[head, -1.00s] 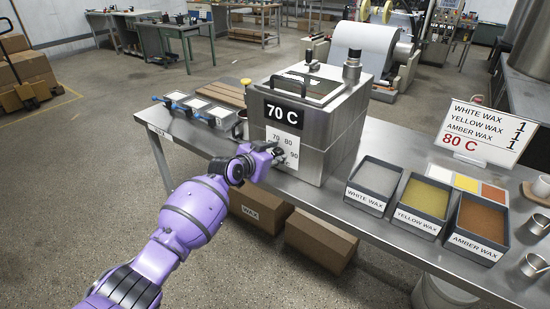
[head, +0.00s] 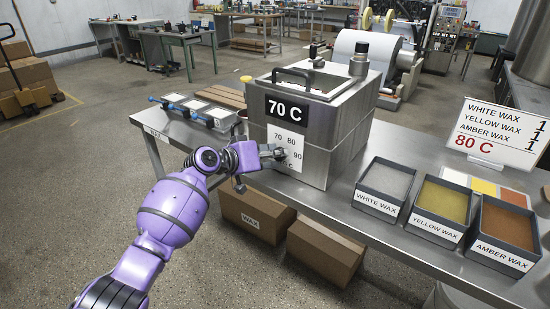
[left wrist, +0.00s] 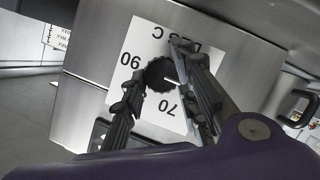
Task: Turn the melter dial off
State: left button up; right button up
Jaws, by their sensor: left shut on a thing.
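The melter (head: 334,131) is a steel box on the metal table, with a black display reading 70 C. Its dial (left wrist: 159,76) is a dark round knob on a white plate (left wrist: 140,42) marked 70, 80 and 90. My left gripper (head: 274,153) reaches the melter's front from the left. In the left wrist view the gripper (left wrist: 158,84) has one finger on each side of the dial and is shut on it. A white mark on the dial points right in that view. In the head view the gripper partly hides the dial. My right gripper is out of view.
Trays of white wax (head: 385,183), yellow wax (head: 443,204) and amber wax (head: 506,229) stand to the melter's right. A sign (head: 496,132) reads 80 C. Blue-clamped frames (head: 197,111) lie to its left. Cardboard boxes (head: 323,250) sit under the table (head: 345,207).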

pick_arm(q)
jog(key=shift+s+d+f, duration=0.1)
jog(key=shift+s+d, duration=0.1)
jog(key=shift+d, duration=0.2)
jog(key=o, duration=1)
jog(key=shift+s, duration=0.1)
jog(key=shift+a, duration=0.1)
jog(key=v, duration=1.2)
